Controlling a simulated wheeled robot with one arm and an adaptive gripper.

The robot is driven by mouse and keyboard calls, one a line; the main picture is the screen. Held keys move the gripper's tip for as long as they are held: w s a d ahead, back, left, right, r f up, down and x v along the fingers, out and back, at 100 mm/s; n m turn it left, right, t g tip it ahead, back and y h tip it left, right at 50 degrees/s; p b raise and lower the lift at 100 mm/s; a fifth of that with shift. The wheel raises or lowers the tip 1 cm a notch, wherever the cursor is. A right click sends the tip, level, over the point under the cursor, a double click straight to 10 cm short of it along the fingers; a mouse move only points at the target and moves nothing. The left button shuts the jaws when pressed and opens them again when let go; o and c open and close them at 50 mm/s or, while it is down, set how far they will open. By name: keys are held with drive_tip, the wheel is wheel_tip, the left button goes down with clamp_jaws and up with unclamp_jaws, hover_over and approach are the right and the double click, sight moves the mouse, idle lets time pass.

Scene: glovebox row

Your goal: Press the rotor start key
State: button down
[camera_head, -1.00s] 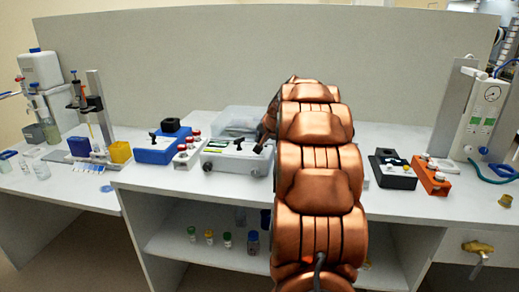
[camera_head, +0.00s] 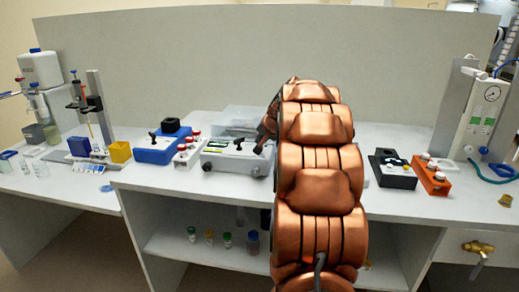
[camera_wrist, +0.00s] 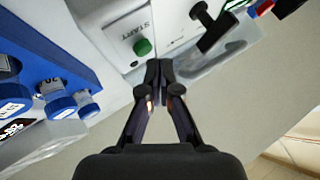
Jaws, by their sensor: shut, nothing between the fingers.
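A round green key (camera_wrist: 142,47) sits beside the printed word START on a white device (camera_wrist: 112,20), at the upper middle of the wrist view. My gripper (camera_wrist: 160,68) is shut and empty, its dark fingertips together just below and right of the key in that view. I cannot tell whether the tips touch the device, but the key's face is uncovered. In the head view the white device (camera_head: 228,160) stands on the bench left of my copper arm. The arm hides most of my gripper and the key there.
A black T-shaped knob (camera_wrist: 213,25) stands up right of the key. Blue round parts (camera_wrist: 62,104) lie to the left. In the head view, a blue box (camera_head: 154,153) stands left of the device, and a dark block (camera_head: 394,177) and an orange block (camera_head: 430,181) stand right of my arm.

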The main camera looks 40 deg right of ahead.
drive_tip(key=shift+f, duration=0.3)
